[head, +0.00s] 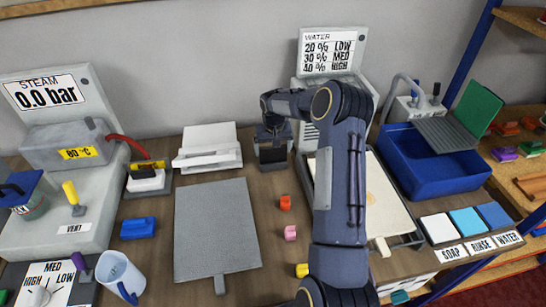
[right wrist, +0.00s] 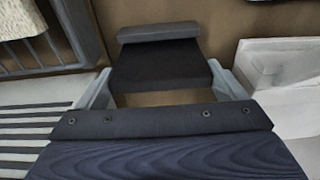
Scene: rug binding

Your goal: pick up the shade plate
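My right gripper (head: 272,140) reaches down at the back of the table, left of the water station. A dark block with a raised bar along its far edge (right wrist: 160,70) lies between its pale, widely spread fingers in the right wrist view. I take this dark piece to be the shade plate; no label shows. In the head view its dark front (head: 272,155) shows just under the gripper. The fingers are beside its two ends; whether they touch it I cannot tell. My left gripper is not in view.
A grey flat board with a tab (head: 215,230) lies mid-table. A white stand (head: 208,150) is close on the gripper's left. The water station's sign (head: 332,52) stands behind right. A blue basin (head: 435,170) is further right. Small coloured blocks (head: 285,203) lie in front.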

